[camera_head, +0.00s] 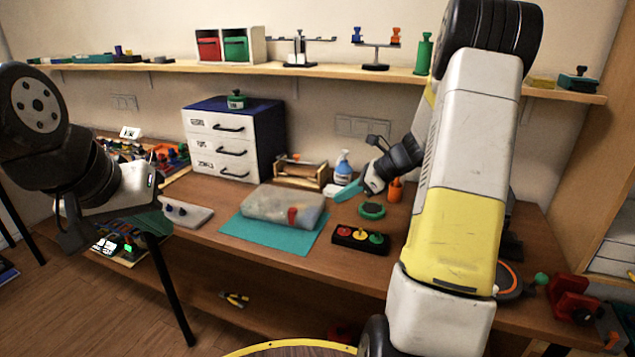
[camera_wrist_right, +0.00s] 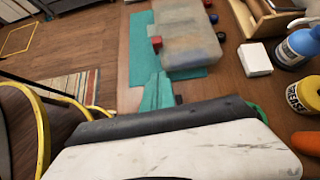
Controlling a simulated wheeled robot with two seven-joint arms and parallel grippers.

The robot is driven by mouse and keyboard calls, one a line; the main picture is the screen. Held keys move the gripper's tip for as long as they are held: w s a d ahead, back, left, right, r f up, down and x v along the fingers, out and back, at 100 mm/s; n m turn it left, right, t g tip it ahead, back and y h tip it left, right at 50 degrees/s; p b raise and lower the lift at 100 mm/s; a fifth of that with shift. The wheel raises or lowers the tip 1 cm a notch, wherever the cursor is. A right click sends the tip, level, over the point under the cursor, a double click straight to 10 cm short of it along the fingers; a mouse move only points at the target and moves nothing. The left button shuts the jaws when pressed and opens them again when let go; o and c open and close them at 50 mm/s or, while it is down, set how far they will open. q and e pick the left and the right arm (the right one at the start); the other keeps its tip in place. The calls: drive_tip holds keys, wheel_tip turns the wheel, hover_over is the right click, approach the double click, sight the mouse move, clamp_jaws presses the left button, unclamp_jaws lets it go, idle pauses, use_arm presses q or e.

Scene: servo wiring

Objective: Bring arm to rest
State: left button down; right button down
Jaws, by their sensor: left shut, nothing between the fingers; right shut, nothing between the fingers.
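My right gripper (camera_head: 346,192) is shut and empty, with its teal fingers above the workbench between the clear container and the spray bottle. It also shows in the right wrist view (camera_wrist_right: 157,92), where the closed teal fingers appear against the bench and mat. My left gripper (camera_head: 152,221) is at the left end of the bench, below its white wrist body. It is shut and empty, and its fingers are small and partly hard to make out. Both arms are bent, with the right arm's large yellow and white link filling the right of the head view.
The workbench (camera_head: 215,240) holds a clear container (camera_head: 280,206) on a teal mat (camera_head: 262,236), a black button box (camera_head: 360,239), a green disc (camera_head: 372,211), a spray bottle (camera_head: 343,167) and a drawer cabinet (camera_head: 225,147). A shelf (camera_head: 330,71) runs above.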

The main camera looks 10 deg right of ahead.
drive_tip(key=s+a+r+n+g+h, duration=0.1)
drive_tip(key=s+a+r+n+h, duration=0.1)
drive_tip(key=s+a+r+n, duration=0.75)
drive_tip(key=s+r+n+t+h, duration=0.1)
drive_tip(key=s+r+n+h, duration=0.1)
drive_tip(key=s+n, duration=0.5)
drive_tip(key=s+r+n+t+h, duration=0.1)
drive_tip(key=s+r+n, duration=0.3)
drive_tip(key=s+n, duration=0.4)
drive_tip(key=shift+s+d+h, duration=0.2)
drive_tip(key=shift+s+h, duration=0.4)
drive_tip(key=shift+s, duration=0.45)
drive_tip(key=shift+r, duration=0.1)
